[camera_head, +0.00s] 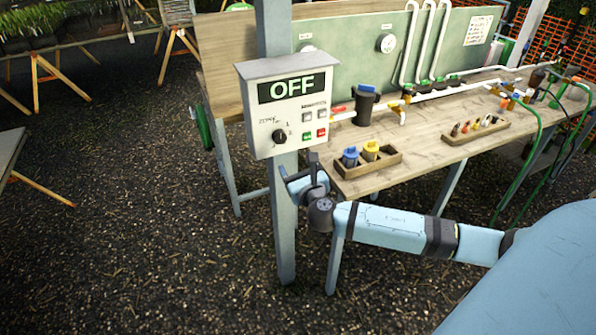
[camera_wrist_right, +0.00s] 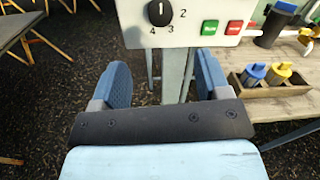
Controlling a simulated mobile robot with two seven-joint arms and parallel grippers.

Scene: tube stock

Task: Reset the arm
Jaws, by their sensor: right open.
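My right arm reaches in from the right in the head view. Its gripper (camera_head: 303,180) is just below the lower edge of the control box (camera_head: 290,104), beside the post. In the right wrist view my right gripper (camera_wrist_right: 163,80) is open, its two blue fingers apart with nothing between them but the post behind. The box shows OFF on its display and has a black dial (camera_head: 280,137) and several small buttons. The green button (camera_wrist_right: 209,27) and red button (camera_wrist_right: 234,27) show clear of the fingers. My left gripper is not in view.
A blue-grey post (camera_head: 286,230) carries the box. A wooden workbench (camera_head: 400,165) stands right of it, with a small tray (camera_head: 345,170) holding a blue and a yellow part, a tray of small items (camera_head: 475,133) and white pipes. Gravel floor lies open at left.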

